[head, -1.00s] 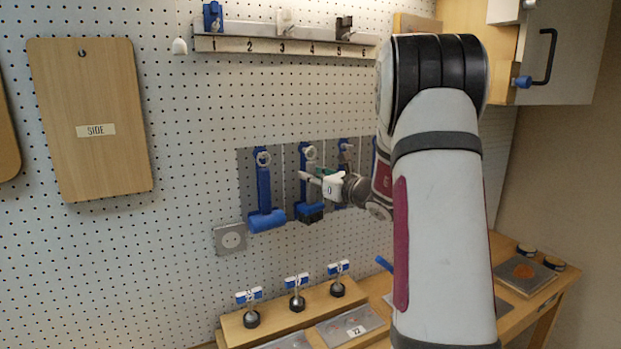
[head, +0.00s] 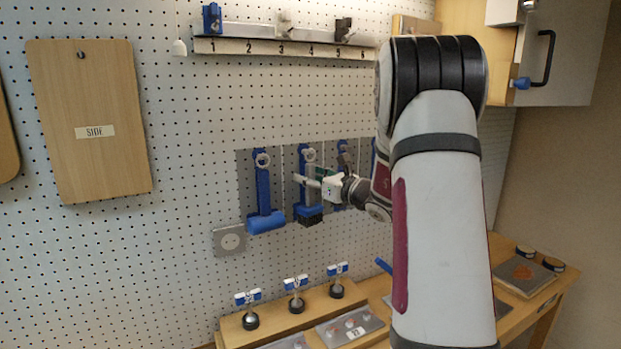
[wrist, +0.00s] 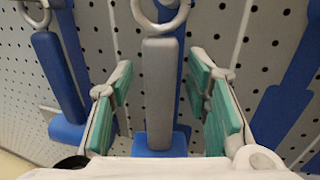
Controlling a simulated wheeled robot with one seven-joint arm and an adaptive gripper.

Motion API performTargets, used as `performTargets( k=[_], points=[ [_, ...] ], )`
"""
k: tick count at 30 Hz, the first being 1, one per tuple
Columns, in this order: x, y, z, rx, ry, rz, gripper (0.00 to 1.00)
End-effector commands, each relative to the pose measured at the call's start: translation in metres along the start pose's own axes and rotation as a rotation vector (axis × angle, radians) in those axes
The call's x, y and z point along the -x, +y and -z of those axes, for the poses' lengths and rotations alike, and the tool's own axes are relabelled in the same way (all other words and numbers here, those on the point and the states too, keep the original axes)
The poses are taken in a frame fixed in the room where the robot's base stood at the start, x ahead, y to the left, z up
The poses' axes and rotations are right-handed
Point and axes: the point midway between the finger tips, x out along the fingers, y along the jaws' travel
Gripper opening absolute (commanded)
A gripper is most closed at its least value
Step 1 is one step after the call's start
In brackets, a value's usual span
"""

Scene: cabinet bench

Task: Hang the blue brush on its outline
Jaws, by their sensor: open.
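The blue brush (head: 309,211), with dark bristles at its lower end, hangs upright at its outline on the pegboard, second from the left. In the wrist view its grey handle (wrist: 160,95) hangs by a ring (wrist: 160,14) in front of the blue outline (wrist: 183,60), with a blue part below. My gripper (head: 312,182) is open. In the wrist view its two green-padded fingers (wrist: 160,92) stand on either side of the handle, with a visible gap on each side. The ring's peg is partly cut off at the top.
A blue mallet-like tool (head: 264,195) hangs just left, and another blue outline or tool (head: 344,160) is just right. Below is a wooden block with labelled knobs (head: 296,304). A numbered rail (head: 290,46) is above. The pegboard at left holds a wooden board (head: 92,165).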

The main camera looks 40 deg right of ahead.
Motion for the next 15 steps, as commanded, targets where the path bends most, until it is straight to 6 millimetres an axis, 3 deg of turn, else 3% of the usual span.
performTargets(
  k=[7, 15],
  points=[
    [0.019, -0.002, 0.0, 0.0, 0.001, 0.003, 0.44],
    [0.074, -0.002, 0.0, -0.001, 0.0, 0.005, 0.44]
  ],
)
